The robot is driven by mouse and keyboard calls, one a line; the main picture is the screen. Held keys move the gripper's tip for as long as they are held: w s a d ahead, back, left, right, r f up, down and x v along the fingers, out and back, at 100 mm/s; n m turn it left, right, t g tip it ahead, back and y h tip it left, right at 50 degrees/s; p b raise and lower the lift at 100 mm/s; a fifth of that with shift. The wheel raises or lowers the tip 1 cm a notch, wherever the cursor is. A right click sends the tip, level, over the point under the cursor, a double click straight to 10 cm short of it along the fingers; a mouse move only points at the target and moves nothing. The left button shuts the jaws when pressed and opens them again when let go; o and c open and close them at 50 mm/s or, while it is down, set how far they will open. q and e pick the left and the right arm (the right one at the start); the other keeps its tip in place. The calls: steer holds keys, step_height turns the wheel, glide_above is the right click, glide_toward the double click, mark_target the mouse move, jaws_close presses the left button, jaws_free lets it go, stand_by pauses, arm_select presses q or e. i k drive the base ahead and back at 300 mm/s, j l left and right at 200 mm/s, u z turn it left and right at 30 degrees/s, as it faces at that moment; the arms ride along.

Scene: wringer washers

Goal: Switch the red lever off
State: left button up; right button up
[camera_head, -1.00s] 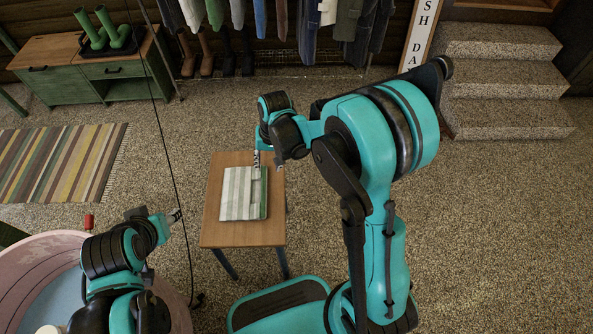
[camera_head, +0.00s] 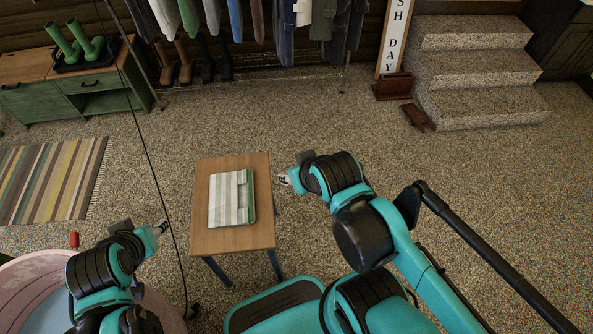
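A small red lever handle (camera_head: 74,240) stands upright at the rim of the pink washer tub (camera_head: 22,275) at the lower left. My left gripper (camera_head: 162,228) is to the right of the red handle, apart from it, above the tub's right side. Its fingertips are small here, and I cannot tell whether they are open or shut. My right gripper (camera_head: 284,180) is just right of the small table, far from the lever. It holds nothing that I can see, and its finger opening is unclear. The lever's base is hidden behind the tub rim and my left arm.
A small wooden table (camera_head: 205,240) with a folded striped cloth (camera_head: 228,200) stands in the middle. A dark cord (camera_head: 150,165) hangs down to the floor between the tub and table. A striped rug (camera_head: 50,180), a green cabinet (camera_head: 35,105) and stone steps (camera_head: 480,70) lie further back.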

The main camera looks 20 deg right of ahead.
mark_target(75, 242)
steer(key=j+u, duration=0.15)
steer(key=u, duration=0.15)
steer(key=j+u, duration=0.15)
steer(key=u, duration=0.2)
steer(key=l+u, duration=0.1)
steer(key=u, duration=0.3)
steer(key=k+l+u, duration=0.1)
steer(key=u, duration=0.25)
steer(key=i+j+z, duration=0.2)
steer(key=j, duration=0.15)
